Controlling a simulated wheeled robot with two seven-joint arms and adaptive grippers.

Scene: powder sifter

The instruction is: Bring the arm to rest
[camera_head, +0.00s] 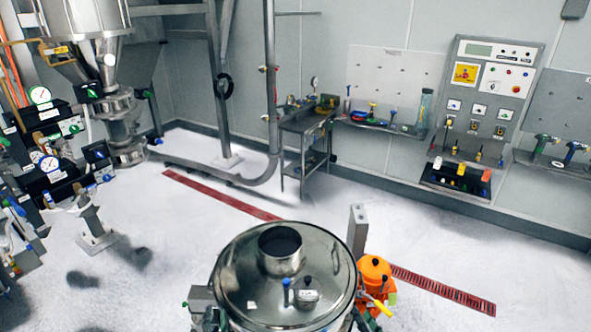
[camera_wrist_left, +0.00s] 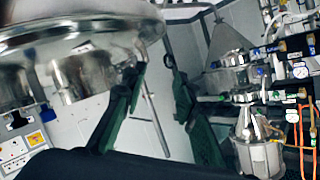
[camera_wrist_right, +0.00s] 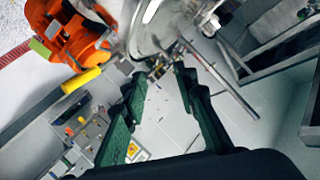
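My left gripper (camera_wrist_left: 157,75) shows in the left wrist view with its two green fingers apart and nothing between them. A shiny steel vessel (camera_wrist_left: 80,25) fills the upper left there, close to the left finger; I cannot tell whether they touch. My right gripper (camera_wrist_right: 153,80) shows in the right wrist view, fingers apart and empty. An orange motor (camera_wrist_right: 72,30) with a yellow handle (camera_wrist_right: 80,80) is left of it, and a steel rim is beyond the fingertips. In the head view neither gripper shows clearly; dark and green parts at the bottom edge are too small to tell.
A lidded steel sifter (camera_head: 240,270) stands at the bottom centre, with the orange motor (camera_head: 373,275) on its right. A steel hopper (camera_head: 95,20) and gauges are at the left. A side table (camera_head: 305,122) and control panel (camera_head: 495,75) line the back wall.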

